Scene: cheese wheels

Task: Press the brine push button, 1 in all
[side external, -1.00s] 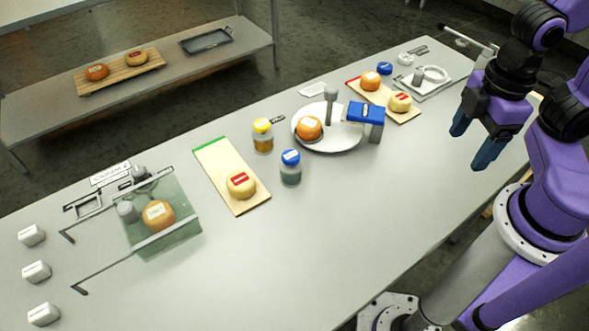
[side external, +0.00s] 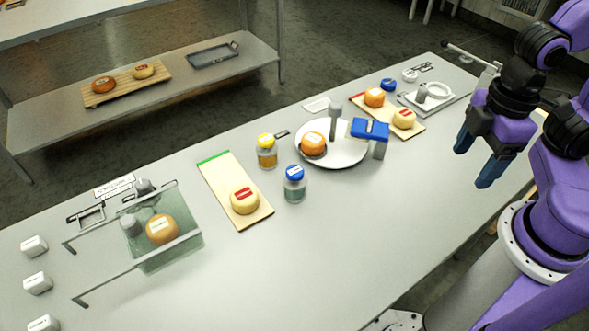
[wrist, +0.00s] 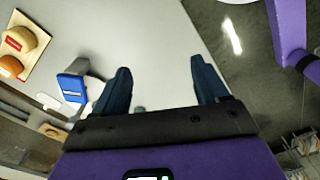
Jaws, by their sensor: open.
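Three small white blocks with dark marks on their fronts stand in a row at the left end of the table in the side view: the top block (side external: 34,246), the middle block (side external: 38,283) and the bottom block (side external: 44,324). Their marks are too small to read, so I cannot tell which is the brine push button. Beside them is a greenish clear tank (side external: 180,253) with an orange cheese wheel (side external: 161,230). My gripper (side external: 477,160) is open and empty above the right end of the table, far from the blocks. Its spread fingers show in the wrist view (wrist: 160,72).
Between lie a board (side external: 222,183) with a cheese wheel, a yellow-lidded jar (side external: 267,153), a blue-lidded jar (side external: 294,184), a round white plate (side external: 345,158) and a blue-topped post (side external: 370,129). The front of the table is clear.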

